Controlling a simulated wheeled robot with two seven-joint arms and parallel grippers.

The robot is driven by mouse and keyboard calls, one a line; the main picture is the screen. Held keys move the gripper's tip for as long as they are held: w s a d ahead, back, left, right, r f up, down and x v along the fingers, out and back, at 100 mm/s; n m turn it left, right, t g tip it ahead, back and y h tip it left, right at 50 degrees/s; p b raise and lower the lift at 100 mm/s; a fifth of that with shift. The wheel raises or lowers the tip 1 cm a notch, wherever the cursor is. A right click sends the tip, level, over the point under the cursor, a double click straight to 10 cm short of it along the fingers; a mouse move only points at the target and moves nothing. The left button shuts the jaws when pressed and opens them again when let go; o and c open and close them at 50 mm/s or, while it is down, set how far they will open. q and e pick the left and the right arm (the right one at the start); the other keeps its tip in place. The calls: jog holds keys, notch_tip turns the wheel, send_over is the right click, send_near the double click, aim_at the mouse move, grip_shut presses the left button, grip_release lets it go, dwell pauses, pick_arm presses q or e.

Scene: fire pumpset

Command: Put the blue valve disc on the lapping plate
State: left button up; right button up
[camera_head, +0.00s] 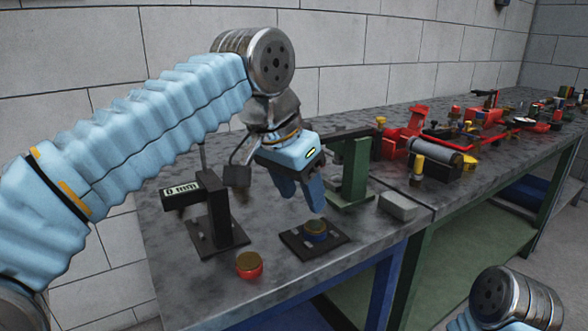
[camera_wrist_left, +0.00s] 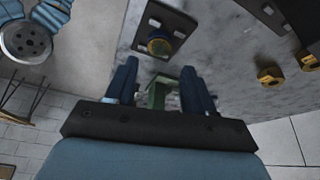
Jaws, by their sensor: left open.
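The blue valve disc (camera_head: 316,228), with a brass-coloured top, sits on a dark square plate (camera_head: 335,243), which looks like the lapping plate, near the bench's front edge. In the left wrist view the disc (camera_wrist_left: 158,46) shows on the dark plate (camera_wrist_left: 176,22), just beyond the fingertips. My left gripper (camera_head: 304,203) is open and empty, fingers pointing down, above the disc and apart from it. Its two blue fingers (camera_wrist_left: 159,64) are spread in the wrist view. My right gripper is out of view; only part of my right arm shows at the lower right.
A red disc with a brass top (camera_head: 249,265) lies left of the plate. A black gauge stand reading "0 mm" (camera_head: 215,212) stands behind it. A green stand (camera_head: 351,175) and a grey block (camera_head: 398,206) are behind and right. Red pump parts (camera_head: 405,135) crowd the farther bench.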

pick_arm(q)
jog(key=v, duration=0.4)
